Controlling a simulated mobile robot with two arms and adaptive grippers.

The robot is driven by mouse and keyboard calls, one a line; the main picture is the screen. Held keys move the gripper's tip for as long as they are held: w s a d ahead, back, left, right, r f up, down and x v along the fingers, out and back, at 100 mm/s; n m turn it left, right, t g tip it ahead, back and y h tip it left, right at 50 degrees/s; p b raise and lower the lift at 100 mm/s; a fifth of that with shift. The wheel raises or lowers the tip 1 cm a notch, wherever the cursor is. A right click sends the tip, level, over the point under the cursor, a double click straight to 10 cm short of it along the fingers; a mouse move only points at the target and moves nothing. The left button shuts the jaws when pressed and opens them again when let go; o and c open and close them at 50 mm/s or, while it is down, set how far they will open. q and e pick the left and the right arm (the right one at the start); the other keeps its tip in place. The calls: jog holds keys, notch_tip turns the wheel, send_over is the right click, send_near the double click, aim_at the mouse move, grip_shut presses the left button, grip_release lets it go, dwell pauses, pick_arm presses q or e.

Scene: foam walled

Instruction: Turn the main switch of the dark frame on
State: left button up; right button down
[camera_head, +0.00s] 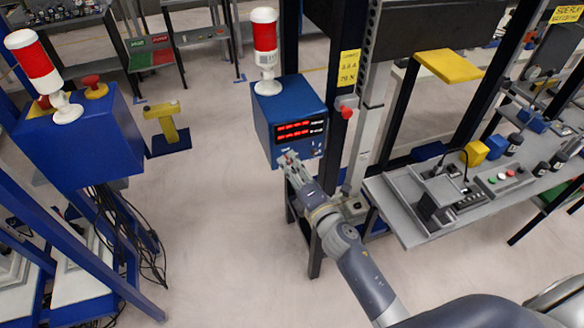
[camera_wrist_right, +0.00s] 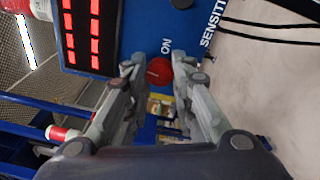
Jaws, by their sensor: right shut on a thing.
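The main switch is a small round red knob (camera_wrist_right: 159,71) on the front of a blue control box (camera_head: 262,122), beside the white word ON in the right wrist view. The box is beside the dark frame (camera_head: 344,75), below a red and white signal lamp (camera_head: 265,38). My right gripper (camera_head: 288,160) reaches the lower left of the box front. In the wrist view its two fingers (camera_wrist_right: 160,68) are on either side of the knob, shut on it. In the head view the fingers mostly hide the knob. My left gripper is out of view.
Red digit displays (camera_head: 300,130) sit just above my right fingers. A red button (camera_head: 346,112) sticks out right of the box. A grey workbench (camera_head: 408,222) with fixtures is to the right. Another blue box (camera_head: 75,145) stands at left, with open floor between.

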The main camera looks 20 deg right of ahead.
jog(key=m, duration=0.2)
jog(key=m+b, duration=0.1)
jog(key=shift+f+m, duration=0.2)
jog(key=shift+m, duration=0.2)
jog(key=m+h+b, duration=0.1)
jog(key=m, duration=0.5)
jog(key=m+t+h+b, duration=0.1)
jog(key=m, duration=0.6)
jog(key=shift+a, duration=0.2)
jog(key=shift+m, duration=0.5)
jog(key=c, duration=1.3)
grip_release()
jog(key=shift+c, duration=0.2)
